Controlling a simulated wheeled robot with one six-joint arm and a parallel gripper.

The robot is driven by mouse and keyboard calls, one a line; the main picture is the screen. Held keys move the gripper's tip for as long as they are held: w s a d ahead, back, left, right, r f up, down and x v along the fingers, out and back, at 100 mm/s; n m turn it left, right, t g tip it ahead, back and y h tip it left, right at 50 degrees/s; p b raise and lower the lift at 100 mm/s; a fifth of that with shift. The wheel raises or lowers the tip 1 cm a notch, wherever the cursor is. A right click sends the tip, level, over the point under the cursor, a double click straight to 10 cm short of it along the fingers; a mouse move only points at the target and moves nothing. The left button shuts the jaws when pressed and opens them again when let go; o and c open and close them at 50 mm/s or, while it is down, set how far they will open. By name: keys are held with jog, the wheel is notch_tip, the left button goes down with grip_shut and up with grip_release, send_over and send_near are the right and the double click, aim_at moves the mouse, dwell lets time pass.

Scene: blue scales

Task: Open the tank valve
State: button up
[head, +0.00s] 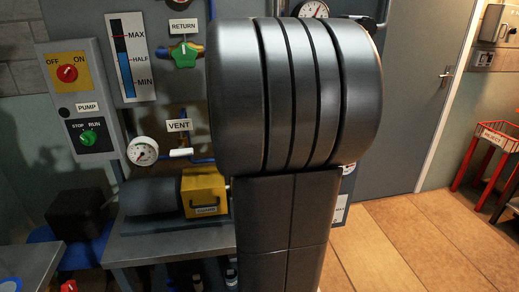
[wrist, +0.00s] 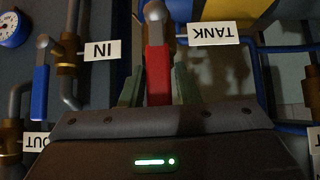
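In the wrist view, which looks upside down, the tank valve's red lever handle (wrist: 158,72) hangs below its brass fitting beside the "TANK" label (wrist: 213,33). My gripper (wrist: 158,86) is open, with one grey-green finger on each side of the red handle. A narrow gap seems to show between each finger and the handle; contact is not clear. The handle's lower end is hidden behind the gripper body. In the head view my arm's dark links cover the middle, and neither my gripper nor the tank valve shows.
A blue lever (wrist: 40,92) by the "IN" label (wrist: 100,50) is left of the gripper in the wrist view. Pipes run at both sides. The head view shows a pump switch panel (head: 80,105), a green return knob (head: 184,54), a gauge (head: 143,151) and a red reject stand (head: 497,135).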

jog(key=shift+o, duration=1.2)
jog(key=p+v, duration=0.1)
jog(key=v, duration=1.3)
jog(key=shift+f, duration=0.15)
jog(key=b+x, duration=0.1)
jog(key=x, duration=1.3)
jog(key=shift+r, duration=0.25)
